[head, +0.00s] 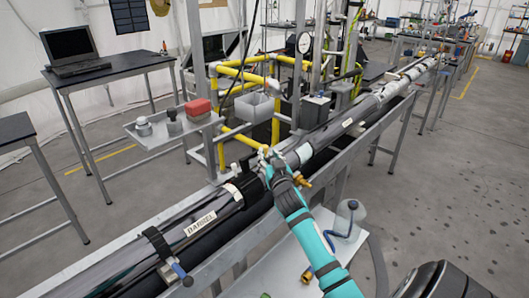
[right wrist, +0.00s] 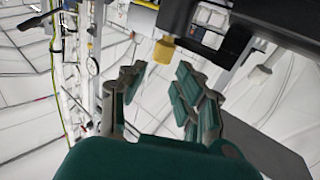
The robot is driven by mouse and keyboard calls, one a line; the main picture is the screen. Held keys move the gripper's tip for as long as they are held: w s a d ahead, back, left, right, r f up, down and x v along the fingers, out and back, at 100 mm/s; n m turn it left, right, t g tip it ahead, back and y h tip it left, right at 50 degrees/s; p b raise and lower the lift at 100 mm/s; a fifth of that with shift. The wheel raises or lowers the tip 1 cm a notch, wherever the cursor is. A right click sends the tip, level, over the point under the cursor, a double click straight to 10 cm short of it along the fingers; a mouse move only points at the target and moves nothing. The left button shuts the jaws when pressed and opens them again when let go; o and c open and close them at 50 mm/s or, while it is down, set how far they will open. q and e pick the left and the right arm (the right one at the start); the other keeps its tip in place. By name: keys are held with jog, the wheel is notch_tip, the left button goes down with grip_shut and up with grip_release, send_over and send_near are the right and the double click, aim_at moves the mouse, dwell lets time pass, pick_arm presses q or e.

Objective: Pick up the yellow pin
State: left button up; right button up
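A small yellow cylindrical piece (right wrist: 163,50) shows in the right wrist view, just beyond the fingertips and below a dark bar; it may be the yellow pin. In the head view a brass-yellow fitting (head: 303,181) sticks out beside the long tube, close to my right gripper; I cannot tell whether it is the same piece. My right gripper (head: 270,160) is at the tube's side, at the end of my teal arm. In the right wrist view its two fingers (right wrist: 160,88) stand apart with nothing between them. My left gripper is not in view.
The long black barrel (head: 203,222) and its metal rail run diagonally through the scene. A yellow pipe frame (head: 277,105) stands behind. The floor at right is free.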

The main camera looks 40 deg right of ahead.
aim_at(265, 149)
jog(key=p+x, duration=0.1)
jog(key=x, duration=0.2)
jog(key=shift+w+d+f, duration=0.1)
jog(key=shift+w, duration=0.25)
jog(key=shift+w+d, duration=0.15)
jog(key=shift+w, duration=0.2)
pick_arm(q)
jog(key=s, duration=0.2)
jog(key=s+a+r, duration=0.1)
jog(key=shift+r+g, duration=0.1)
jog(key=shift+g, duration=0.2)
pick_arm(e)
jog(key=shift+f, duration=0.1)
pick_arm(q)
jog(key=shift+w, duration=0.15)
pick_arm(e)
jog(key=shift+c, duration=0.5)
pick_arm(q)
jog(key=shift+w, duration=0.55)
pick_arm(e)
grip_shut()
